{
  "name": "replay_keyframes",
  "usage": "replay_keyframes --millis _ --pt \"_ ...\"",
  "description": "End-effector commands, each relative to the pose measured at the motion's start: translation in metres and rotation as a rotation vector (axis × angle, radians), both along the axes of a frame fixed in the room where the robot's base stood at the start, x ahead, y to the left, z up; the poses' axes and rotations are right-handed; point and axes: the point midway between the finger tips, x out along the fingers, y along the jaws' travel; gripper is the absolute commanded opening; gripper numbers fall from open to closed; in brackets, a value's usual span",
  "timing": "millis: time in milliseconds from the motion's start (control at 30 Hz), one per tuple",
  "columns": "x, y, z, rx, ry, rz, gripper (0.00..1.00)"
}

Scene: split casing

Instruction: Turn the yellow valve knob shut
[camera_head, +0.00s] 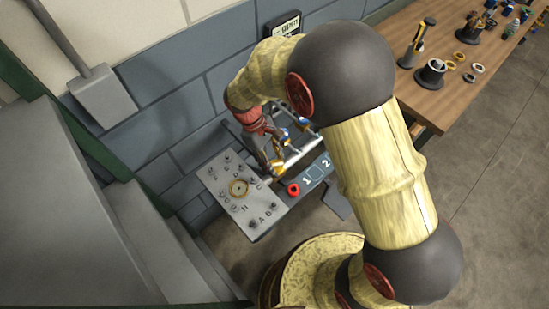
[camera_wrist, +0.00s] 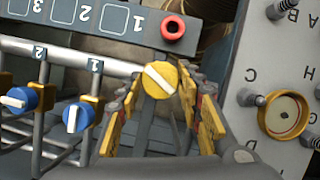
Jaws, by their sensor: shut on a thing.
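The yellow valve knob (camera_wrist: 159,79) with a white bar across its face shows in the wrist view, upper middle. The white bar lies slanted, running from upper left to lower right. My gripper (camera_wrist: 160,92) has its yellow-padded fingers on either side of the knob and is shut on it. In the head view my gripper (camera_head: 277,160) points down at the pipe rack, beside the grey panel. There I cannot tell the knob apart from the yellow finger pads.
Two blue knobs with white bars, one on the pipe marked 1 (camera_wrist: 78,117) and one on the pipe marked 2 (camera_wrist: 20,98), sit beside my gripper. A red button (camera_head: 293,189) and a grey panel with pegs (camera_head: 238,208) are close by. A wooden bench (camera_head: 475,90) stands at the right.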

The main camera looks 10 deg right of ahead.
Motion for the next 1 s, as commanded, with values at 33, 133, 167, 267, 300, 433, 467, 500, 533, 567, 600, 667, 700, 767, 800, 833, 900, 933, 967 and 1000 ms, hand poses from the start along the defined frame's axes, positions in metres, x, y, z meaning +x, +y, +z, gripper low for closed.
replay_keyframes --millis 33,133,167,267,300,433,467,500,533,567,600,667,700,767,800,833,900,933,967,1000 --pt "0.0012 -0.0008 0.0033 0.000 0.000 -0.045 0.11" --pt "0.0014 -0.0013 0.0030 0.000 0.000 -0.141 0.11" --pt "0.0014 -0.0012 0.0028 0.000 0.000 -0.169 0.11" --pt "0.0018 -0.0019 0.0028 0.000 0.000 -0.265 0.11" --pt "0.0018 -0.0021 0.0027 0.000 0.000 -0.302 0.11" --pt "0.0024 -0.0028 0.0027 0.000 0.000 -0.426 0.11" --pt "0.0024 -0.0028 0.0027 0.000 -0.001 -0.455 0.11" --pt "0.0026 -0.0032 0.0026 -0.001 0.000 -0.492 0.11" --pt "0.0027 -0.0033 0.0025 0.001 -0.001 -0.522 0.11" --pt "0.0027 -0.0035 0.0023 0.001 0.000 -0.550 0.11" --pt "0.0029 -0.0037 0.0023 0.000 -0.001 -0.587 0.11" --pt "0.0029 -0.0038 0.0022 0.000 -0.001 -0.643 0.11" --pt "0.0029 -0.0044 0.0022 0.000 -0.001 -0.679 0.11" --pt "0.0028 -0.0044 0.0022 0.000 -0.001 -0.731 0.11" --pt "0.0029 -0.0047 0.0021 0.000 -0.001 -0.765 0.11" --pt "0.0028 -0.0047 0.0020 0.000 -0.001 -0.789 0.11" --pt "0.0030 -0.0053 0.0017 0.001 -0.002 -0.843 0.11" --pt "0.0029 -0.0053 0.0016 0.001 -0.001 -0.864 0.11" --pt "0.0027 -0.0052 0.0015 0.001 0.000 -0.885 0.11" --pt "0.0026 -0.0054 0.0014 0.000 -0.001 -0.908 0.11"
